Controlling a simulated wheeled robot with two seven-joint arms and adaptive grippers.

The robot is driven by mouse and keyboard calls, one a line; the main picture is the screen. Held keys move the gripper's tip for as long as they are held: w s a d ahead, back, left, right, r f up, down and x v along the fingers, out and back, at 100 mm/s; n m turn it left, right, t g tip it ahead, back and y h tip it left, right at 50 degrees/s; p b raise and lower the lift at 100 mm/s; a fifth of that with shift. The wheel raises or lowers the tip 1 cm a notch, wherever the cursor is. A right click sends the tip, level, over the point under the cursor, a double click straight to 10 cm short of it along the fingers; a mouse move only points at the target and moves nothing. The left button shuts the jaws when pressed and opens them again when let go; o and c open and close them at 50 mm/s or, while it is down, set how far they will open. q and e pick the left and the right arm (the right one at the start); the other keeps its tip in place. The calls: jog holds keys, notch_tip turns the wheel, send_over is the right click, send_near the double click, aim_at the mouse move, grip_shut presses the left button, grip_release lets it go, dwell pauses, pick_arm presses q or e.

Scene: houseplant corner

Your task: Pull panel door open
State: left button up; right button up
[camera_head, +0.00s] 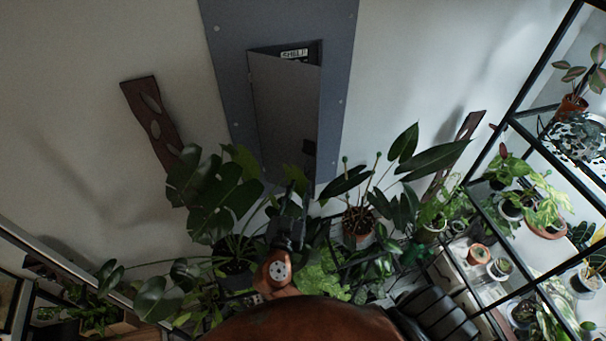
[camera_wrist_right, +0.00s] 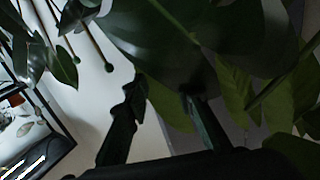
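The panel door (camera_head: 280,110) is a grey door set in a blue-grey panel (camera_head: 228,30) on the wall. It stands ajar, with a dark gap and a white label at its top. A small dark latch or handle (camera_head: 309,147) is near its lower right edge. My right gripper (camera_head: 293,195) is below the door, among the leaves. In the right wrist view its two dark fingers (camera_wrist_right: 165,95) are apart, with nothing clearly held between them. Large leaves fill much of that view, and the door is not clearly seen there. My left gripper is not in view.
A large-leaved plant (camera_head: 212,200) stands left of my right gripper and another potted plant (camera_head: 358,222) stands right of it. A black-framed shelf (camera_head: 510,125) with several pots is at the right. Brown wooden boards (camera_head: 150,118) lean on the wall.

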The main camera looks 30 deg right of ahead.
aim_at(305, 173)
jog(key=p+x, duration=0.1)
jog(key=x, duration=0.3)
jog(key=shift+r, duration=0.1)
jog(key=shift+w+d+p, duration=0.25)
jog(key=shift+w+p, duration=0.05)
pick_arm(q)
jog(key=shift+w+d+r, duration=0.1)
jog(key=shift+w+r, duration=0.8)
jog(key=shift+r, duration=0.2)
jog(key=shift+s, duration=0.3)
pick_arm(e)
grip_shut()
